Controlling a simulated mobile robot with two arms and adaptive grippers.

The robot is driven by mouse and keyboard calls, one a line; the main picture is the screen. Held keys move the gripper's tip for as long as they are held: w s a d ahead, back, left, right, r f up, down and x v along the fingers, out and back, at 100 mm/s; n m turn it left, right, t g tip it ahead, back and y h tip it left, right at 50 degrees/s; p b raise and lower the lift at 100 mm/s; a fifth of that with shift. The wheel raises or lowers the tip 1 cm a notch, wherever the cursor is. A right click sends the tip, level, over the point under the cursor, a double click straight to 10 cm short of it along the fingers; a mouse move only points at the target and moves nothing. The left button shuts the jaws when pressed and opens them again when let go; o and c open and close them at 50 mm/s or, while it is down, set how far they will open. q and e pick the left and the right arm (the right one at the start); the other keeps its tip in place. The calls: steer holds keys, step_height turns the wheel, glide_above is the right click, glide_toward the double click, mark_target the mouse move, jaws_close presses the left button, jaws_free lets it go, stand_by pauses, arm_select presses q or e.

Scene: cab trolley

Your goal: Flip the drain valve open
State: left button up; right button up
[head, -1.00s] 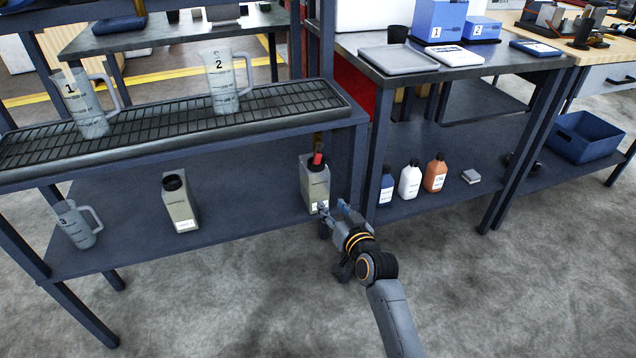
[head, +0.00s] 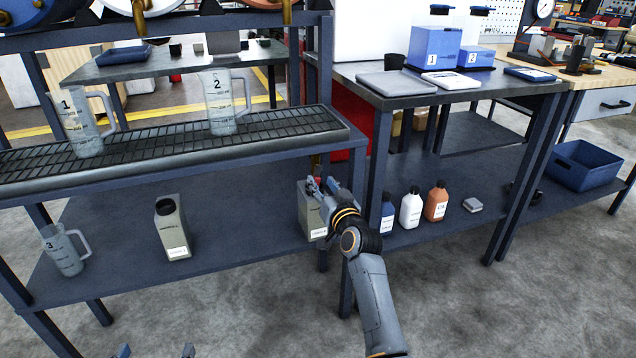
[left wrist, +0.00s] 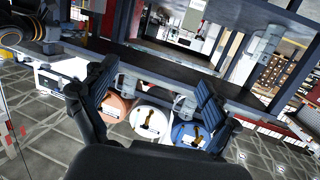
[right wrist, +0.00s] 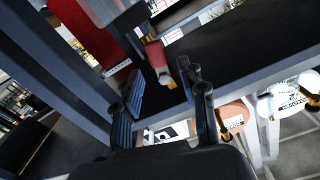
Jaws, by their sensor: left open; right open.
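The drain valve shows in the right wrist view as a red handle (right wrist: 154,54) with a brass end, just beyond my right gripper (right wrist: 162,88). Its fingers are open, with no visible grip on the handle. In the head view my right gripper (head: 319,187) is in front of the canister (head: 309,216) on the lower shelf and hides most of the valve.
Jugs 1 (head: 83,128) and 2 (head: 222,108) stand on the drip grate (head: 160,150). Jug 3 (head: 66,252) and another canister (head: 172,232) are on the lower shelf (head: 235,235). A table post (head: 376,165) and several bottles (head: 411,207) are right of my right gripper.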

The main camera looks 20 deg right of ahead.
mark_target(318, 178)
steer(key=w, duration=0.3)
steer(key=shift+b, duration=0.4)
arm_select(q)
steer(key=shift+w+d+r+t+h, duration=0.15)
steer(key=shift+r+t, duration=0.4)
steer(key=shift+r, duration=0.35)
steer(key=shift+w+d+r+t+h, duration=0.1)
steer(key=shift+d+r+t+h, duration=0.1)
steer(key=shift+r+t, duration=0.5)
steer(key=shift+w+d+r+t+h, duration=0.15)
steer(key=shift+r+t, duration=0.2)
steer(key=shift+r, duration=0.75)
arm_select(e)
steer(key=shift+w, duration=0.3)
arm_select(q)
steer(key=shift+s, duration=0.15)
arm_select(e)
jaws_close()
